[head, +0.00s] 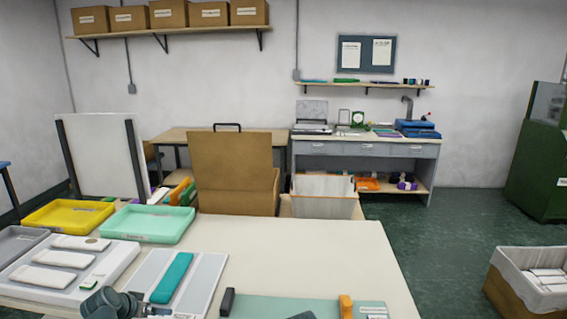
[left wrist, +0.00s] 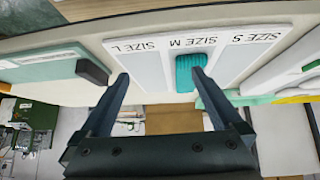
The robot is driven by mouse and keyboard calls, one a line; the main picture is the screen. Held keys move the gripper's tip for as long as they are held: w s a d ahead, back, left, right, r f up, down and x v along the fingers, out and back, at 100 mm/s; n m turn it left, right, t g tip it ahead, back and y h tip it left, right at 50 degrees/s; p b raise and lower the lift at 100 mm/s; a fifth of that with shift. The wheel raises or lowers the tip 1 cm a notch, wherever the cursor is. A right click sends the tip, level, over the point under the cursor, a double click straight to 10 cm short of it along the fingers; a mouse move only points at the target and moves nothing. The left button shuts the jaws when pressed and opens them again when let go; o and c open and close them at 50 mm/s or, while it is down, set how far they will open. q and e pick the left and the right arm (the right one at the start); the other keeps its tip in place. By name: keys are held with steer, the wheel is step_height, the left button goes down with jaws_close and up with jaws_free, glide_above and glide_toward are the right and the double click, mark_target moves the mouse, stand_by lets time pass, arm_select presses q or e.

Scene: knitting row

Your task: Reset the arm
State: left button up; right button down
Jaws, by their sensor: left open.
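My left gripper (head: 118,303) is low at the left front of the table in the head view. In the left wrist view its two fingers (left wrist: 160,74) are spread apart with nothing between them. A teal knitted piece (head: 173,278) lies on the white size board (head: 207,283). In the left wrist view the teal piece (left wrist: 190,72) lies on the SIZE M strip, near one fingertip; I cannot tell whether they touch. My right gripper does not show for certain; a small dark shape at the bottom edge is unclear.
A pale green board (head: 275,308) with a dark block (head: 227,302) and an orange block (head: 346,306) lies right of the size board. A white tray (head: 112,268) with white pieces, a yellow tray (head: 68,214) and a mint tray (head: 148,224) stand left. The table's right part (head: 320,255) is clear.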

arm_select(q)
steer(key=s+d+f+m+g, duration=0.1)
steer(key=s+d+f+g, duration=0.15)
steer(key=d, duration=0.65)
steer(key=s+d+f+g, duration=0.15)
steer(key=s+d, duration=0.25)
steer(key=d, duration=0.4)
steer(key=s+d+f+m+g, duration=0.15)
steer(key=s+d, duration=0.25)
steer(key=d, duration=0.5)
steer(key=s+d+g+y, duration=0.2)
steer(key=s+d, duration=0.4)
steer(key=s, duration=0.2)
steer(key=shift+s+r+g+y, duration=0.2)
steer(key=shift+g+y, duration=0.15)
steer(key=shift+y, duration=0.05)
steer(key=shift+d, duration=0.1)
